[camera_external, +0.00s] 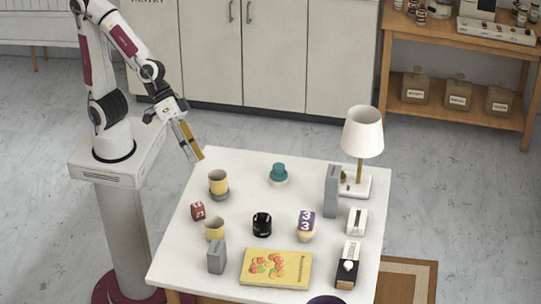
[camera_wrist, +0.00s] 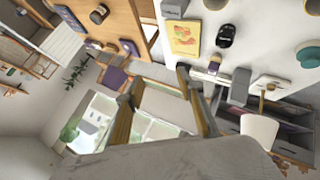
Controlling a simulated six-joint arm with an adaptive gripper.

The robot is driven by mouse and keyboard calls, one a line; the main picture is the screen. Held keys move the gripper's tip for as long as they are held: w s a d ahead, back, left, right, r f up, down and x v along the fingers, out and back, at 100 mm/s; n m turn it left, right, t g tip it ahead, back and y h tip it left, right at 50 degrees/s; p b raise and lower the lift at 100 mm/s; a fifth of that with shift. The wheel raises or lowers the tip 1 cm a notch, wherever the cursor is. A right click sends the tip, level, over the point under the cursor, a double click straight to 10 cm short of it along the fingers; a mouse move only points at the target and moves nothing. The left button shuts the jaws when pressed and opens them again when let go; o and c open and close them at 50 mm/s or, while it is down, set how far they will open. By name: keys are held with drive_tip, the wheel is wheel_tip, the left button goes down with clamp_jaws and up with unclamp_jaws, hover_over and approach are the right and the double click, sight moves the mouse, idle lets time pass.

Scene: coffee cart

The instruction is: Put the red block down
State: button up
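The red block (camera_external: 198,211), with white marks on its faces, sits on the white table (camera_external: 180,243) near its left edge. My gripper (camera_external: 194,153) is in the air by the table's back left corner, well apart from the block. In the wrist view my gripper (camera_wrist: 158,80) shows its two fingers spread apart with nothing between them. I cannot make out the red block in the wrist view.
Near the block stand a yellow cup (camera_external: 215,229) and another cup on a grey base (camera_external: 218,184). A black object (camera_external: 262,224), yellow book (camera_external: 275,268), grey box (camera_external: 216,257), tall grey block (camera_external: 331,191) and lamp (camera_external: 362,133) also stand there. The back left tabletop is clear.

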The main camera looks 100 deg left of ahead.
drive_tip(key=s+a+m+g+y, duration=0.1)
drive_tip(key=s+a+y, duration=0.1)
drive_tip(key=s+a, duration=0.6)
drive_tip(key=s+a+r+m+y, duration=0.1)
drive_tip(key=s+a+y, duration=0.2)
drive_tip(key=s+a, duration=0.4)
drive_tip(key=a, duration=0.7)
drive_tip(key=shift+s+r+g, duration=0.3)
drive_tip(key=shift+s+g, duration=0.1)
